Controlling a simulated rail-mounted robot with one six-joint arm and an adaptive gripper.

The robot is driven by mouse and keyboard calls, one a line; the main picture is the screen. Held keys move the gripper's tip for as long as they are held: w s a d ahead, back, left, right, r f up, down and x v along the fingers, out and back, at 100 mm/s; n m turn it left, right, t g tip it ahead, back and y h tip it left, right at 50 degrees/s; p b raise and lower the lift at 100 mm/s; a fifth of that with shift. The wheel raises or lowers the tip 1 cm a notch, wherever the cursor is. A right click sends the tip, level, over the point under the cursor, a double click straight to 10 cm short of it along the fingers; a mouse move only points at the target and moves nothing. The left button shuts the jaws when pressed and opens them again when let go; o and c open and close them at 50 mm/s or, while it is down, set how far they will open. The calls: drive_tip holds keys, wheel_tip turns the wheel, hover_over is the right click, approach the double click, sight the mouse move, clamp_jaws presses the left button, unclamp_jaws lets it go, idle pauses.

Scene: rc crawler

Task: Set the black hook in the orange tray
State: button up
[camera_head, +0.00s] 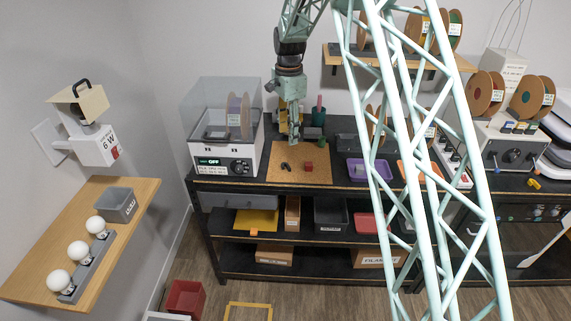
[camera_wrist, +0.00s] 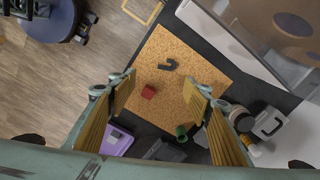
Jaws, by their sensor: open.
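The black hook (camera_wrist: 169,65) lies on the tan cork mat (camera_wrist: 160,47) in the wrist view. In the head view it is a small dark shape (camera_head: 285,166) on the mat (camera_head: 318,176). My gripper (camera_head: 294,142) is open above the mat, pointing down. In the wrist view its two fingers (camera_wrist: 158,88) are wide apart with nothing between them, and the hook lies on the mat below and beyond them. The orange tray (camera_head: 408,179) stands on the bench to the right, partly hidden by my pale green lattice structure.
A small red block (camera_head: 308,167) lies on the mat near the hook. A purple tray (camera_head: 355,176) sits between the mat and the orange tray. A green cylinder (camera_wrist: 181,131) stands at the mat's edge. A white printer-like machine (camera_head: 228,150) stands left of the mat.

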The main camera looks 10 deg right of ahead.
drive_tip(key=shift+w+f+m+p, duration=0.25)
drive_tip(key=shift+w+f, duration=0.35)
drive_tip(key=shift+f, duration=0.2)
drive_tip(key=shift+w+f+m+p, duration=0.25)
drive_tip(key=shift+w+f, duration=0.35)
drive_tip(key=shift+f, duration=0.2)
hover_over(287, 165)
drive_tip(key=shift+a+f+p, duration=0.1)
drive_tip(key=shift+f+p, duration=0.2)
drive_tip(key=shift+f, duration=3.95)
drive_tip(key=shift+f+p, duration=0.5)
drive_tip(key=shift+f, duration=2.1)
drive_tip(key=shift+c, duration=0.2)
drive_tip(key=c, duration=0.7)
